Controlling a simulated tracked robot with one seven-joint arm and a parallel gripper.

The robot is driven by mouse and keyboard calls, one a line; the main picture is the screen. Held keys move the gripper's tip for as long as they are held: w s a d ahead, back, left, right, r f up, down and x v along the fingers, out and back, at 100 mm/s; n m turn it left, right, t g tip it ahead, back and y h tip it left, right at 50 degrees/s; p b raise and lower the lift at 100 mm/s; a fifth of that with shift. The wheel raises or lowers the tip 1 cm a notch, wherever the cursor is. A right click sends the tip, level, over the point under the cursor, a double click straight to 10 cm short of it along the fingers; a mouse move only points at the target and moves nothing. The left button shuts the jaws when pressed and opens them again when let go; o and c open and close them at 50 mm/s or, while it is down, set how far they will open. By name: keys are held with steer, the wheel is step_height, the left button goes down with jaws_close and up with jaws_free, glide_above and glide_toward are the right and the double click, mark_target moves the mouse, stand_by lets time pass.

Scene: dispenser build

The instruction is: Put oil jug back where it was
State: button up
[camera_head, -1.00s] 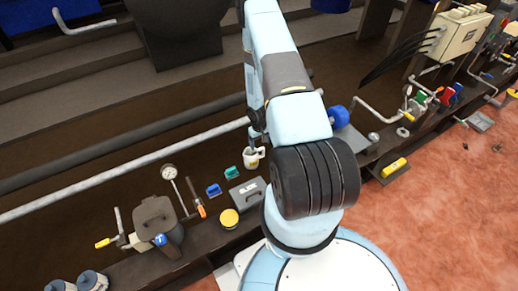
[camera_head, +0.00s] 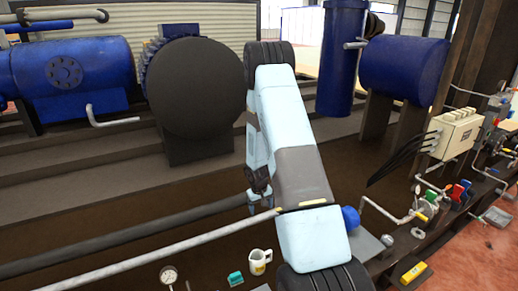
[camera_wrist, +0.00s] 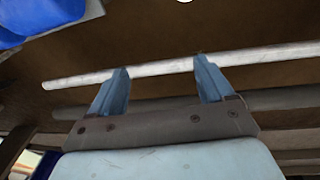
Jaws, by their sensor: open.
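A small white jug with a handle and a yellow mark (camera_head: 258,263), which looks like the oil jug, stands upright on the dark bench in the head view. My gripper (camera_head: 262,204) is above and beyond it, apart from it, partly hidden by my arm. In the wrist view, my gripper (camera_wrist: 159,88) shows two blue fingers spread wide with nothing between them. A pale pipe runs behind the fingers. A sliver of something white at the top edge is too cut off to name.
A long pale pipe (camera_head: 155,254) and a darker pipe (camera_head: 115,241) run along the bench. A teal block (camera_head: 235,279) and a gauge (camera_head: 168,274) are left of the jug. Valves and a yellow item (camera_head: 413,273) are at right. Blue tanks (camera_head: 75,68) stand behind.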

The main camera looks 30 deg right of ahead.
steer(key=s+a+r+t, duration=0.1)
steer(key=s+a+r, duration=0.1)
steer(key=r, duration=0.9)
steer(key=s+a+r, duration=0.2)
steer(key=a+r, duration=0.1)
steer(key=r, duration=0.8)
steer(key=s+a+r+t, duration=0.1)
steer(key=s+a+r, duration=0.15)
steer(key=r, duration=0.85)
steer(key=s+a+r+t, duration=0.1)
steer(key=s+a+r, duration=0.2)
steer(key=s+r, duration=0.2)
steer(key=s+a+r+y, duration=0.1)
steer(key=s+a+r, duration=0.3)
steer(key=s, duration=0.8)
steer(key=s+a+r+t, duration=0.1)
steer(key=s+a+r, duration=0.2)
steer(key=s+r, duration=0.3)
steer(key=s, duration=0.2)
steer(key=shift+s+a+r+n+t, duration=0.2)
steer(key=shift+s+r+n+t, duration=0.1)
steer(key=shift+s, duration=0.1)
steer(key=shift+c, duration=0.3)
